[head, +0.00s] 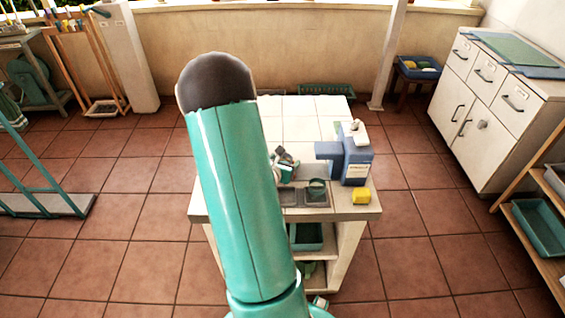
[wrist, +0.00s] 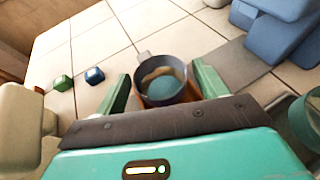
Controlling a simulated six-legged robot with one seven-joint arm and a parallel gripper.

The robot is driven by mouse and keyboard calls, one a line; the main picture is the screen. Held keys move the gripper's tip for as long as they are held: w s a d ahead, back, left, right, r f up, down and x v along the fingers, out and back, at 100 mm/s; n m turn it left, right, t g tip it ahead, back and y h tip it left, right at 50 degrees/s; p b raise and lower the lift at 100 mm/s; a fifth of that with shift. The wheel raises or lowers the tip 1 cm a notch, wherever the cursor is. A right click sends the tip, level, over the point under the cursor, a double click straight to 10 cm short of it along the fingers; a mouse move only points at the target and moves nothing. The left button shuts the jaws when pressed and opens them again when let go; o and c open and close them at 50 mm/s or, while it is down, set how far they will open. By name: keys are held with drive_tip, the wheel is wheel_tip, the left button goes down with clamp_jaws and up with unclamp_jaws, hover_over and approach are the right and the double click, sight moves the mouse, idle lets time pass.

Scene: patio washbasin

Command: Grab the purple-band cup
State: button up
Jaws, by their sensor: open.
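In the wrist view, my gripper (wrist: 161,72) is open, with one green finger on each side of a cup (wrist: 163,98). This cup has a dark grey-purple rim, an orange-brown outer side low down and something pale and teal inside. It stands upright between the fingers; I cannot tell whether either finger touches it. A distinct purple band is not clear, as its lower side is hidden by my gripper. In the head view my arm covers much of the table, and only part of my gripper (head: 285,165) shows; this cup is hard to make out there.
A green cup (head: 317,187) stands on the grey tray (head: 287,197), close to the right of my gripper. A blue machine (head: 357,160) and yellow block (head: 361,197) stand farther right. Green (wrist: 62,83) and blue (wrist: 94,75) blocks lie left on the white-tiled table (head: 296,130).

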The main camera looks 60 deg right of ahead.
drive_tip(key=shift+s+r, duration=0.1)
drive_tip(key=shift+s, duration=0.05)
drive_tip(key=shift+d, duration=0.15)
drive_tip(key=shift+c, duration=1.1)
drive_tip(key=c, duration=0.8)
drive_tip(key=shift+c, duration=0.2)
